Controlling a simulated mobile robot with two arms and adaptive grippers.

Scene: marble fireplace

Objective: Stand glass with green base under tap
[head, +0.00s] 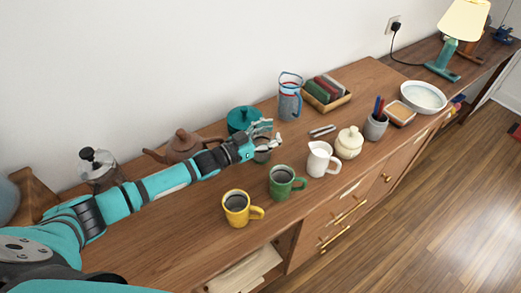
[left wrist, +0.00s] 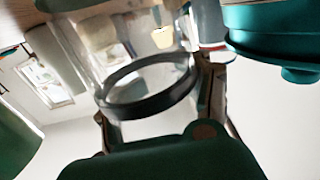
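A clear glass with a dark ring (left wrist: 150,85) fills much of the left wrist view, between the fingers of my left gripper (left wrist: 158,112). The ring's colour looks nearly black there. In the head view my left gripper (head: 268,132) reaches over the table, its fingers spread at a small greyish glass (head: 262,155), partly hidden by them. I cannot tell whether the fingers press on the glass. A teal rounded vessel (head: 240,122) stands just behind the gripper; a teal body with a short stub (left wrist: 285,45) shows in the left wrist view. No tap is clearly recognisable.
A green mug (head: 282,184), a yellow mug (head: 237,208) and a white jug (head: 318,158) stand in front. A brown teapot (head: 183,147) is behind my arm. A blue-rimmed clear jug (head: 289,100) stands behind right. Some bare wood lies between the jug and mugs.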

